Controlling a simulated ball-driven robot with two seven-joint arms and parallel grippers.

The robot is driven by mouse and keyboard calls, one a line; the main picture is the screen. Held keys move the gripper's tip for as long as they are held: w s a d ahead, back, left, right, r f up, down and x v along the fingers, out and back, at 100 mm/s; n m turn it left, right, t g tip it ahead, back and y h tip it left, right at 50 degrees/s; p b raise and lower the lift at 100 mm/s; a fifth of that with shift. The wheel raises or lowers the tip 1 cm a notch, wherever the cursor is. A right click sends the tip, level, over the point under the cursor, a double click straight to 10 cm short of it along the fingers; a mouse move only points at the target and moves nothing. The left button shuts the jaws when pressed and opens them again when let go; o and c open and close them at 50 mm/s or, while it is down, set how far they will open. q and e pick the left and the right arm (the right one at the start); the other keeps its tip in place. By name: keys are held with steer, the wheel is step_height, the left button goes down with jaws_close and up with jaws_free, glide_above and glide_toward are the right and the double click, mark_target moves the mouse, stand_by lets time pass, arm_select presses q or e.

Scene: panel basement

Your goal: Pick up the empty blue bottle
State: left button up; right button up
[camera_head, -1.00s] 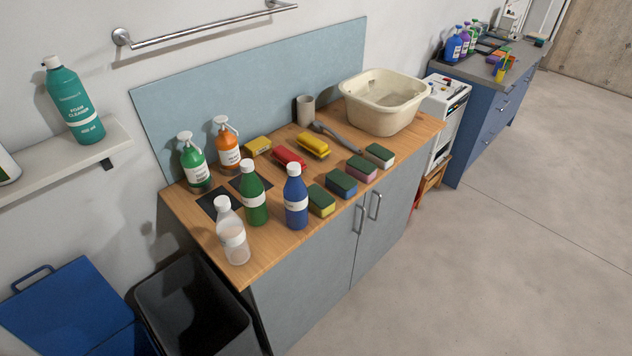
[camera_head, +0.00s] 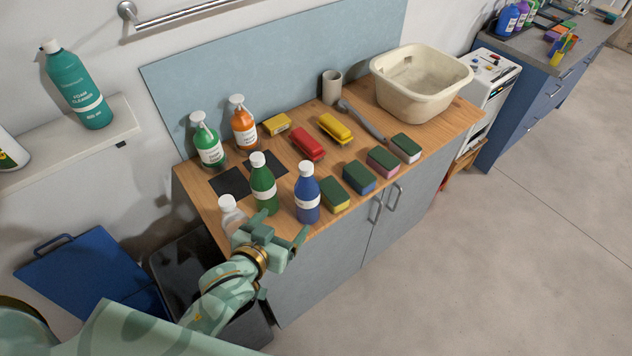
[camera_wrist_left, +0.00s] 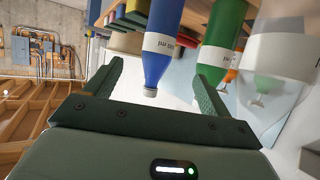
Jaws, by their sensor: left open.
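The blue bottle (camera_head: 307,194) with a white cap and white label stands upright near the counter's front edge. It also shows in the left wrist view (camera_wrist_left: 161,45), between the fingers in the picture. My left gripper (camera_head: 287,222) is open and empty, in front of the counter edge, a little left of the blue bottle and apart from it. A green bottle (camera_head: 263,187) stands just left of the blue one. A clear bottle (camera_head: 229,211) stands further left, its lower part hidden by my left gripper. My right gripper is out of view.
Sponges (camera_head: 335,195) stand in a row right of the blue bottle. Pump bottles (camera_head: 207,143), yellow and red brushes (camera_head: 308,146) and a cream basin (camera_head: 421,83) are further back. A black bin (camera_head: 178,262) stands below left.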

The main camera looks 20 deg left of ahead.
mark_target(302, 201)
arm_select(q)
steer(key=b+x, duration=0.1)
steer(key=x, duration=0.7)
steer(key=shift+r, duration=0.15)
steer(key=x, duration=0.2)
steer(key=shift+w+d+b, duration=0.1)
steer(key=shift+w+b, duration=0.25)
steer(key=b+x, duration=0.1)
steer(key=x, duration=0.4)
steer(key=shift+w, duration=0.1)
steer(key=shift+r, duration=0.15)
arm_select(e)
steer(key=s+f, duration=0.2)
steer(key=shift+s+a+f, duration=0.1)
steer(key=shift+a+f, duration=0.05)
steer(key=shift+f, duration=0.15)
arm_select(q)
steer(key=c, duration=1)
steer(key=shift+c, duration=0.2)
